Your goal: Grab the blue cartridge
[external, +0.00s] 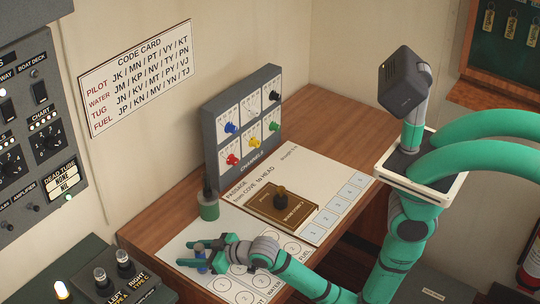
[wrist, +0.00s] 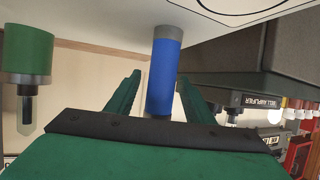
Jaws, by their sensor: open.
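The blue cartridge (wrist: 161,78) is a blue cylinder with a grey end band. In the wrist view, which looks upside down, it stands on the white sheet between the two green fingers of my gripper (wrist: 159,82). The fingers are open, one on each side, with a visible gap at the left finger; contact at the right one is hard to tell. In the external view my gripper (external: 194,254) is low over the front left of the desk, and the blue cartridge (external: 201,266) shows small and partly hidden at its fingers.
A green cartridge (external: 208,210) with a dark top stands behind my gripper, and also shows in the wrist view (wrist: 28,52). A brown plate with a knob (external: 281,206) lies to the right. A grey panel with coloured knobs (external: 243,123) stands at the back.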

